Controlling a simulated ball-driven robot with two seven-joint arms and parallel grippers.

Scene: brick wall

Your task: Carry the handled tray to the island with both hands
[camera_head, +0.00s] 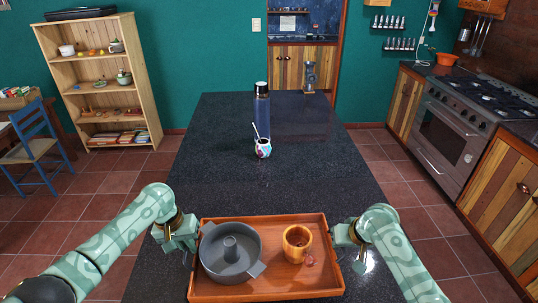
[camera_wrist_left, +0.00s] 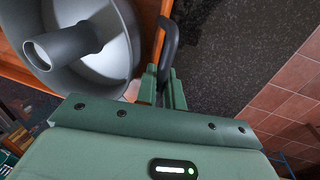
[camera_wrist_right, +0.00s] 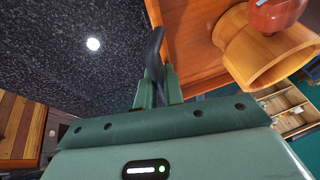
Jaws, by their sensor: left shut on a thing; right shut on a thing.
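The wooden handled tray (camera_head: 284,279) is at the near end of the dark island (camera_head: 215,130), over its top; I cannot tell whether it touches the surface. It carries a grey ring-shaped pan (camera_head: 230,252) on the left and a wooden cup (camera_head: 296,242) with a small reddish-brown item (camera_head: 310,261) beside it. My left gripper (camera_head: 190,238) is at the tray's left side, shut on a dark handle (camera_wrist_left: 168,48). My right gripper (camera_head: 347,238) is at the right side, shut on the other dark handle (camera_wrist_right: 154,48).
A glass appliance (camera_head: 309,77) stands at the far end. A stove (camera_head: 455,120) is at the right, a shelf (camera_head: 103,85) at the left. The island's middle is mostly clear.

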